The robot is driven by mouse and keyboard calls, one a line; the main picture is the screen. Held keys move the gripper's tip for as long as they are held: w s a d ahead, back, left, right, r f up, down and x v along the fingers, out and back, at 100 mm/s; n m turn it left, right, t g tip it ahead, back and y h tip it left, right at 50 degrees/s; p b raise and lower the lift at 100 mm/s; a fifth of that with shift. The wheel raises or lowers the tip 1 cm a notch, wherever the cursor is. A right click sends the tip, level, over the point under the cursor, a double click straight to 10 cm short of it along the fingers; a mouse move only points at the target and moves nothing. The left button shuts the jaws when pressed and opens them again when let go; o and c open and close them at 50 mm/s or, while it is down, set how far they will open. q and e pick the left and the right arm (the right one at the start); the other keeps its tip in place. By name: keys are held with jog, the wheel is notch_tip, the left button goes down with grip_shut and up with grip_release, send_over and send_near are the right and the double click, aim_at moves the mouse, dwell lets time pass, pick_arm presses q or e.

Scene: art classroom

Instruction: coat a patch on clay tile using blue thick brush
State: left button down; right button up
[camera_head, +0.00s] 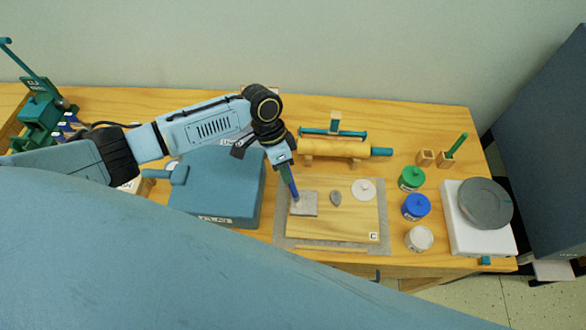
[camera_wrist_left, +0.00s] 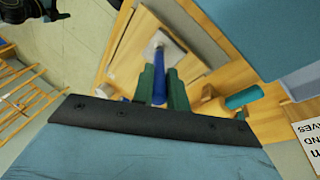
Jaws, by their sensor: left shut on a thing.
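My left gripper (camera_head: 284,172) is shut on the blue thick brush (camera_head: 292,189), which points down and slightly right. In the left wrist view the brush (camera_wrist_left: 159,80) sits between the green fingers of the gripper (camera_wrist_left: 161,92). The brush tip is at the upper left part of the grey square clay tile (camera_head: 308,210); I cannot tell whether it presses on the surface. The tile lies on the left of a wooden board (camera_head: 340,222) and also shows in the left wrist view (camera_wrist_left: 174,52).
A small grey lump (camera_head: 336,198) and a white disc (camera_head: 363,189) lie on the board. Green (camera_head: 411,179), blue (camera_head: 416,207) and white (camera_head: 419,239) jars stand to its right. A rolling pin (camera_head: 335,148) lies behind; a blue box (camera_head: 215,190) stands left.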

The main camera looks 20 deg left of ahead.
pick_arm(q)
jog(key=s+p+v, duration=0.1)
jog(key=p+v, duration=0.2)
jog(key=v, duration=0.5)
jog(key=shift+s+r, duration=0.25)
jog(key=shift+s, duration=0.2)
jog(key=shift+d, duration=0.1)
dwell(0.6)
